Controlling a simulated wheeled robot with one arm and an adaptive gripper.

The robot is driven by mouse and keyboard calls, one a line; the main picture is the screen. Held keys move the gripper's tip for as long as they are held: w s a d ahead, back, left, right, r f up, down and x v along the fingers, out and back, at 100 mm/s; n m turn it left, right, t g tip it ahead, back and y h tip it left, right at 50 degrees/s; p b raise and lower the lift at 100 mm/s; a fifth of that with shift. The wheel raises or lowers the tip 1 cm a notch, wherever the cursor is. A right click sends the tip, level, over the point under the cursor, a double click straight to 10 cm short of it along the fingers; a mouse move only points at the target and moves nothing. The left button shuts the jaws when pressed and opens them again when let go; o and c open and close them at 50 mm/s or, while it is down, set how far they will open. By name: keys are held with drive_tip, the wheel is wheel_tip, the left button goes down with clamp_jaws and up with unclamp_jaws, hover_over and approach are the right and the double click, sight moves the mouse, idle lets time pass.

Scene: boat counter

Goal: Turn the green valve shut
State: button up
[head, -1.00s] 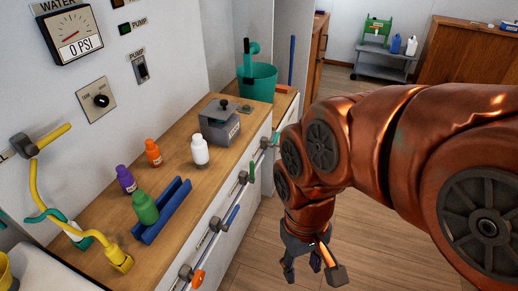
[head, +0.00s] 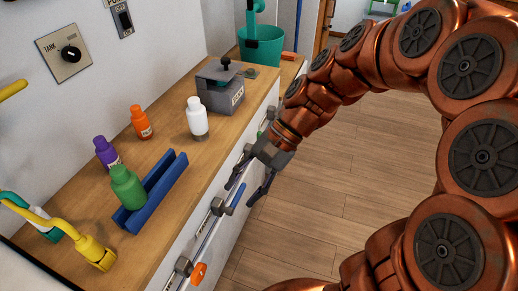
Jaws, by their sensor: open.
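Several valves with coloured handles sit along a pipe on the white front of the counter. A small green part, likely the green valve's handle (head: 262,130), shows just above and behind my gripper; the rest of that valve is hidden by the gripper and wrist. My gripper (head: 241,191) is open and empty, pointing down and left in front of the counter face. Its fingers overlap the view close to the blue valve handle (head: 238,196); I cannot tell whether they touch it. The orange valve handle (head: 198,274) is lower down the pipe.
On the wooden counter (head: 168,240) are a blue trough (head: 165,190), green (head: 127,186), purple, orange and white (head: 197,118) bottles and a grey box (head: 220,88). A teal bucket (head: 262,46) stands behind. The wooden floor at right is clear.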

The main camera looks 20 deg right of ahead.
drive_tip(key=w+d+f+m+t+y+b, duration=0.2)
drive_tip(key=w+f+m+y+b, duration=0.15)
drive_tip(key=w, duration=0.35)
drive_tip(key=w+d+f+m+t+y+b, duration=0.1)
drive_tip(key=w+d+f+m+y+b, duration=0.15)
drive_tip(key=w+b, duration=0.35)
drive_tip(key=w+d+f+m+t+y+b, duration=0.1)
drive_tip(key=w+d+f+m+t+b, duration=0.25)
drive_tip(key=w+d+m, duration=0.2)
drive_tip(key=w+d+f+m+t+y+b, duration=0.1)
drive_tip(key=w+d+f+m+t+b, duration=0.1)
drive_tip(key=w+d+f+m+t, duration=0.4)
drive_tip(key=shift+w+a+r+n+g+b, duration=0.25)
drive_tip(key=shift+w+a+n+g+b, duration=0.25)
drive_tip(key=shift+w+a, duration=0.7)
drive_tip(key=shift+w+a+r+n+g+b, duration=0.2)
drive_tip(key=shift+w+a+n+g+b, duration=0.3)
drive_tip(key=shift+w+a, duration=0.65)
drive_tip(key=shift+s+a, duration=0.25)
drive_tip(key=shift+c, duration=0.3)
clamp_jaws()
